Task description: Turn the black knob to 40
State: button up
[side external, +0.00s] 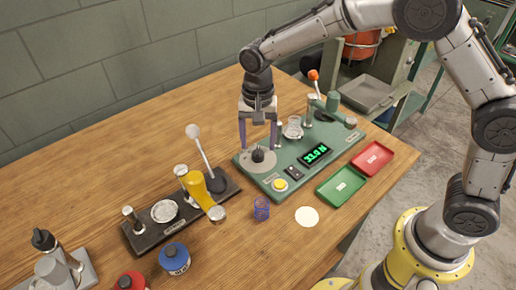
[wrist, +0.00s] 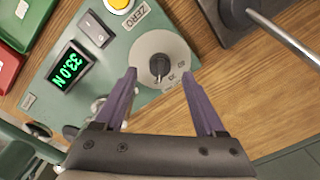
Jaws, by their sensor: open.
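The black knob (side external: 258,154) sits on a pale round dial at the left end of the green device (side external: 268,182). In the wrist view the knob (wrist: 159,66) shows a light pointer line aimed toward the dial marks, which are too small to read. The green display (side external: 316,153) reads about 33.0 N; it also shows in the wrist view (wrist: 68,69). My gripper (side external: 259,146) is open above the dial, its two purple fingers spread on either side of the knob. In the wrist view my gripper (wrist: 157,75) holds nothing, and the fingers look apart from the knob.
A yellow button (side external: 280,185) and black switch (side external: 294,173) are on the device. Green (side external: 341,186) and red (side external: 373,158) trays stand to its right. A dark fixture with a yellow handle (side external: 203,190) stands left. A blue spring (side external: 261,208) lies in front.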

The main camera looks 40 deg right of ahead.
aim_at(258, 150)
jog(key=shift+f, duration=1.7)
grip_shut()
